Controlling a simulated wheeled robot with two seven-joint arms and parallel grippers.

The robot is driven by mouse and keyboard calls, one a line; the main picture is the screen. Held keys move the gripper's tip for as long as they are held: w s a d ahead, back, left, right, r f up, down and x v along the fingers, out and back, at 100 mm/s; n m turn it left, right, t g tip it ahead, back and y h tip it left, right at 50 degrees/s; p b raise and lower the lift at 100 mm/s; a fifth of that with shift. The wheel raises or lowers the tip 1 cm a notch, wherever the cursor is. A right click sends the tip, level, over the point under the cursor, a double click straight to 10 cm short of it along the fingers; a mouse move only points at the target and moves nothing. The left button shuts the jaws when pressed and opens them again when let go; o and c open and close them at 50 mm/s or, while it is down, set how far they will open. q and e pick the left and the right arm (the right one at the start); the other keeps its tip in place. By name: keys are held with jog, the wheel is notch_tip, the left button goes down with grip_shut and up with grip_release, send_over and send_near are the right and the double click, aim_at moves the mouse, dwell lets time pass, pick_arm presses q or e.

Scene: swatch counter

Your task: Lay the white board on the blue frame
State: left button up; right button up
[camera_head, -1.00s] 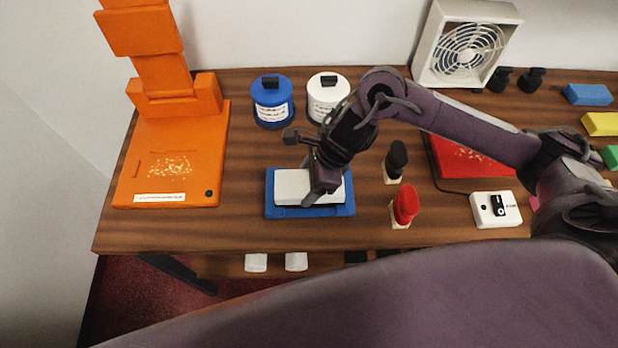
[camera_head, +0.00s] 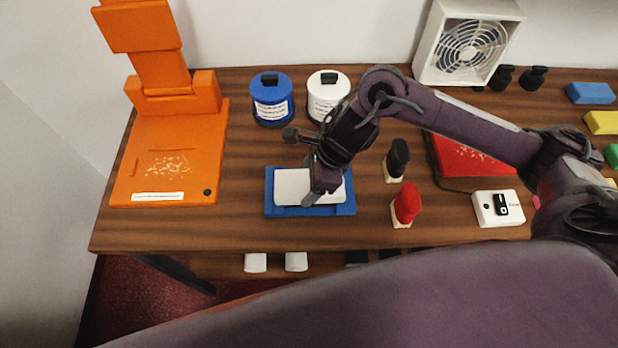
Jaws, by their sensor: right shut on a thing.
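The white board (camera_head: 293,186) lies flat over the blue frame (camera_head: 283,211), inside the frame's outline as seen from above. I cannot tell whether it rests on the frame or is held just above it. The blue frame lies on the wooden counter, with its rim showing around the board. My right gripper (camera_head: 314,190) comes down over the right part of the board and is shut on it. The arm hides part of the board's right side. My left gripper is not in view.
Blue (camera_head: 271,99) and white (camera_head: 327,96) canisters stand behind the frame. A black-topped stamp (camera_head: 398,158) and a red-topped stamp (camera_head: 406,205) stand to its right. A large orange stand (camera_head: 165,160) is at left. A white switch box (camera_head: 498,208) sits at right. The counter's left front is clear.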

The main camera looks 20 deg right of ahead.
jog(key=shift+f+b, duration=0.2)
jog(key=shift+b, duration=0.1)
jog(key=o, duration=1.1)
jog(key=shift+o, duration=0.2)
jog(key=v, duration=0.8)
jog(key=shift+b, duration=0.35)
